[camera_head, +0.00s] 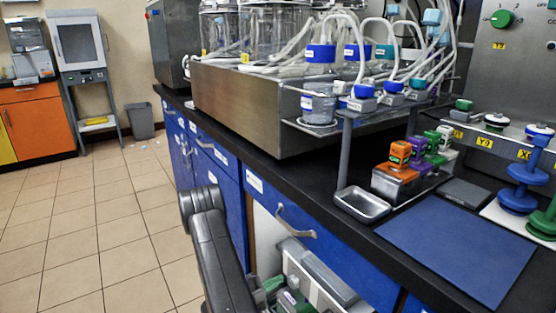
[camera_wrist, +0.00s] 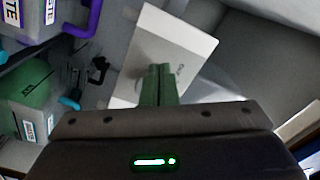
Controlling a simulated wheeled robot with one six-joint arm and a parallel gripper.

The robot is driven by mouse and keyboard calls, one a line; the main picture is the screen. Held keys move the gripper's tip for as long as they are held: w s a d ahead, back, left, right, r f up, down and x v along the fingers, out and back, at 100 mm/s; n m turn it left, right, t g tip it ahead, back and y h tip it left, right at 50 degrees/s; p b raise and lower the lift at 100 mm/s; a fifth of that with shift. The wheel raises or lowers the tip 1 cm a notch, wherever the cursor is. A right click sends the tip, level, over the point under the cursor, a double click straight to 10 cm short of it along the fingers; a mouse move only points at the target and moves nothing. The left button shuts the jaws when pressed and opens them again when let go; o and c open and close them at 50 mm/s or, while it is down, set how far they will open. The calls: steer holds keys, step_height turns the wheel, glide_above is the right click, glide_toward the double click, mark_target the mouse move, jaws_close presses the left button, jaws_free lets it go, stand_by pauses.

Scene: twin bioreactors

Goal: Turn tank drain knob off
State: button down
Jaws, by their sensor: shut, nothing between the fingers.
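In the wrist view my gripper (camera_wrist: 159,72) is shut, its two fingers pressed together with nothing between them. The fingertips point at a pale tilted panel (camera_wrist: 184,40) with small dark print. A grey shape beside the fingertips is blurred, and I cannot tell whether it is a knob. I cannot tell whether the fingers touch the panel. In the head view my arm hangs in front of the blue cabinets and the gripper is out of sight. A green knob (camera_head: 502,18) sits on the steel panel at the upper right, marked 1 and 2. I cannot identify the tank drain knob.
The wrist view shows a container with a purple handle (camera_wrist: 85,18) and a green-topped container (camera_wrist: 30,92) at left. In the head view an open cabinet bay (camera_head: 268,228) lies under the black counter (camera_head: 270,172).

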steer(key=shift+x, duration=0.8)
steer(key=shift+s+d, duration=0.1)
steer(key=shift+s, duration=0.05)
steer(key=shift+s+f, duration=0.1)
steer(key=shift+f, duration=0.25)
steer(key=shift+s+d+f, duration=0.35)
steer(key=shift+s+f, duration=0.05)
steer(key=shift+f, duration=0.3)
steer(key=shift+s+f, duration=0.1)
stand_by(0.6)
steer(key=shift+f, duration=0.1)
steer(key=shift+w+v, duration=0.2)
steer(key=shift+v, duration=2.8)
